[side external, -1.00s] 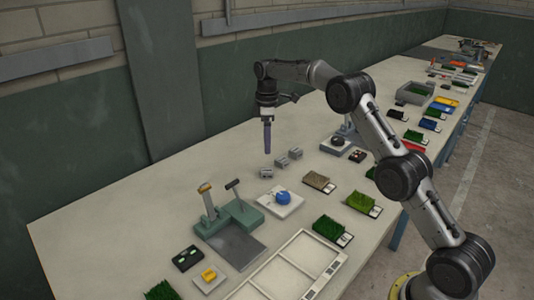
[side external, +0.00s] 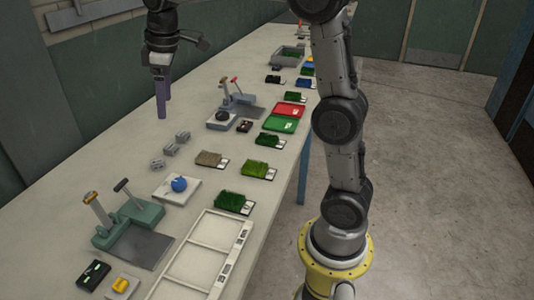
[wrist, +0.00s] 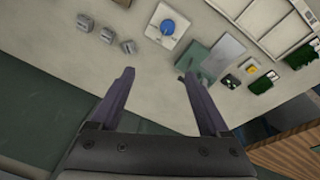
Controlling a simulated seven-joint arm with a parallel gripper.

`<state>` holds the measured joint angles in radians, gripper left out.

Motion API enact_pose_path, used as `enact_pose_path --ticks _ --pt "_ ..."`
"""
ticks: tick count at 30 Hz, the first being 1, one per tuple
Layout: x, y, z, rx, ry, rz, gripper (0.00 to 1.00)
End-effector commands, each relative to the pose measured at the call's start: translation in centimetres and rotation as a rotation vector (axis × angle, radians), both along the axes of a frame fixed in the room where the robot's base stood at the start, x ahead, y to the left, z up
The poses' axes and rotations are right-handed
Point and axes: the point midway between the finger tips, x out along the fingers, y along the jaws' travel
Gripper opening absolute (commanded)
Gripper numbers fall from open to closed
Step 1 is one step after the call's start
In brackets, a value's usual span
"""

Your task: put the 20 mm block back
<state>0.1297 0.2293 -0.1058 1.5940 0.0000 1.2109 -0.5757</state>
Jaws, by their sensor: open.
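Three small grey blocks stand in a diagonal row on the bench: the near block (side external: 157,163), the middle block (side external: 170,149) and the far block (side external: 183,136). They also show in the wrist view as a left block (wrist: 86,22), a middle block (wrist: 107,34) and a right block (wrist: 129,47). Their markings are too small to read, so I cannot tell which is 20 mm. My gripper (side external: 166,107) hangs above the bench with its purple fingers pointing down. In the wrist view my gripper (wrist: 158,76) is open and empty, apart from the blocks.
A white plate with a blue knob (side external: 179,184) sits close to the blocks. A teal stand with upright posts (side external: 130,225) and a white divided frame (side external: 192,268) are nearer the camera. Turf samples (side external: 211,159) lie to the right. Bare bench lies left of the blocks.

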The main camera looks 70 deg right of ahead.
Motion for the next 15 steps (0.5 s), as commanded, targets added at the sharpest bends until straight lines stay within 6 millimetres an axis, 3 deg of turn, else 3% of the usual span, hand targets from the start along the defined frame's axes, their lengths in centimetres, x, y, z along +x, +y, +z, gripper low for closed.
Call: enact_pose_path --ticks 1,7,15 --pt "-2.2 0.7 0.7 0.006 -0.023 -0.026 0.79" --pt "-10.1 2.9 1.4 0.042 -0.107 -0.147 0.79" --pt "-20.4 4.8 -1.5 0.114 -0.214 -0.304 0.79"
